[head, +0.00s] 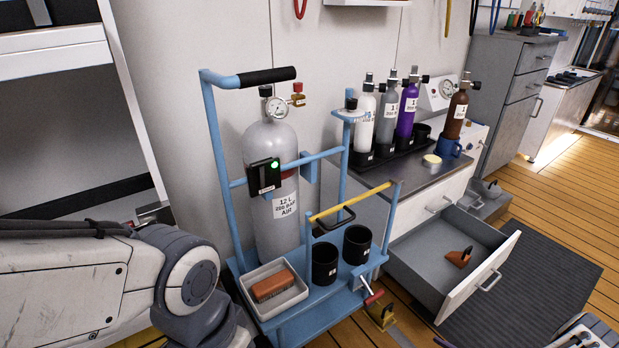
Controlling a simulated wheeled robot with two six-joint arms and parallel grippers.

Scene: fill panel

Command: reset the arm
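My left arm (70,285) comes in from the left edge and bends down at a round grey joint (195,280) near the bottom. Its gripper is out of the picture. A small piece of grey and white machinery (585,332) shows at the bottom right corner and may be part of my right arm; no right gripper is visible. The joint of my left arm stands just left of a blue trolley (222,190) in the picture; whether they touch cannot be told.
The trolley carries a large grey cylinder (272,150), a white tray (250,278) with a brown block, and two black cups (325,263). Right of it, an open drawer (425,262) juts out below a counter with several small bottles (408,108). A dark mat (540,275) covers floor.

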